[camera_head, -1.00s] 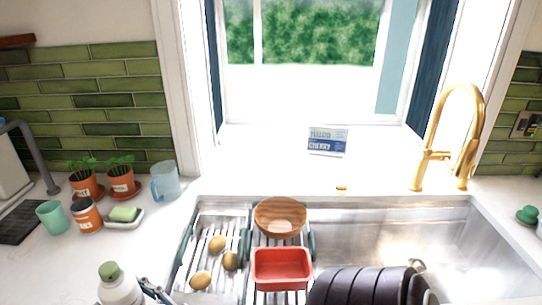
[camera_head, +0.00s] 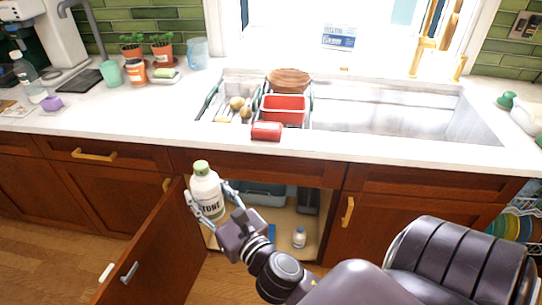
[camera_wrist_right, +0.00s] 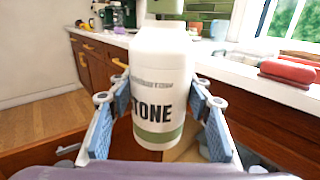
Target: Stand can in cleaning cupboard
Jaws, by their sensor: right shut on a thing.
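A white can with a green cap and "TONE" lettering (camera_head: 207,192) is held upright in front of the cupboard opening. My right gripper (camera_head: 208,197) is shut on it, with one finger on each side. In the right wrist view the can (camera_wrist_right: 160,85) fills the space between the blue finger pads. The cleaning cupboard (camera_head: 285,240) under the sink is open, its wooden door (camera_head: 155,255) swung out to the left. The can and gripper hide part of its inside. My left gripper is not in view.
Above are the counter edge (camera_head: 400,158), a red can-like item (camera_head: 267,131) and a dish rack with a red tub (camera_head: 284,109). Some cupboard floor shows bare.

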